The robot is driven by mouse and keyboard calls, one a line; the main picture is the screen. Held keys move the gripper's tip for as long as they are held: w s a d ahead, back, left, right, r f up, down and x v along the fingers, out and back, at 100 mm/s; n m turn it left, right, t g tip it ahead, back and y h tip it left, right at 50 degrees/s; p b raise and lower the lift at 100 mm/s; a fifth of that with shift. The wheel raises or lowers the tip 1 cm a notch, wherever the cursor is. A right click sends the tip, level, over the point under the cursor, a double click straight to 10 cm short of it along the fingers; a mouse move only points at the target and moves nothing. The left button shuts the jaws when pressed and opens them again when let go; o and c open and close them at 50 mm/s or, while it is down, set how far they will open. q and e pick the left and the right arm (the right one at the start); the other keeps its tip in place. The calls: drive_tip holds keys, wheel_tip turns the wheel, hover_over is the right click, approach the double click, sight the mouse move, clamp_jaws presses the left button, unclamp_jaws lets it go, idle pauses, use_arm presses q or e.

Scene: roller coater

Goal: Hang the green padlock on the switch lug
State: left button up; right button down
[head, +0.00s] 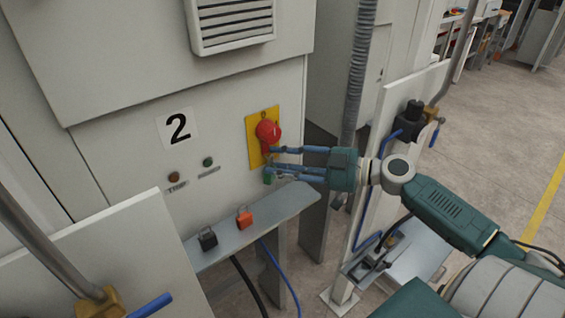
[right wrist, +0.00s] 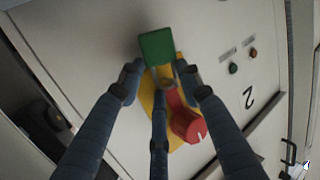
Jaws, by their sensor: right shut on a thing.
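The green padlock (head: 268,177) hangs at the fingertips of my right gripper (head: 272,160), just below the red switch (head: 267,131) on its yellow plate (head: 253,139). In the right wrist view, the green padlock body (right wrist: 157,47) shows beyond the blue fingertips. My right gripper (right wrist: 165,80) is shut on the padlock around its shackle. The red switch (right wrist: 187,122) and its red lug (right wrist: 172,96) are close to the shackle. I cannot tell whether the shackle passes through the lug. My left gripper is not in view.
A grey shelf (head: 222,245) below the panel holds a black padlock (head: 208,240) and an orange padlock (head: 244,220). Two buttons (head: 208,162) sit left of the switch. A white post with a panel (head: 395,110) stands close to the right arm.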

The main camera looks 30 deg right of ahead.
drive_tip(key=shift+f, duration=0.1)
drive_tip(key=c, duration=1.1)
unclamp_jaws()
drive_tip(key=shift+w, duration=0.15)
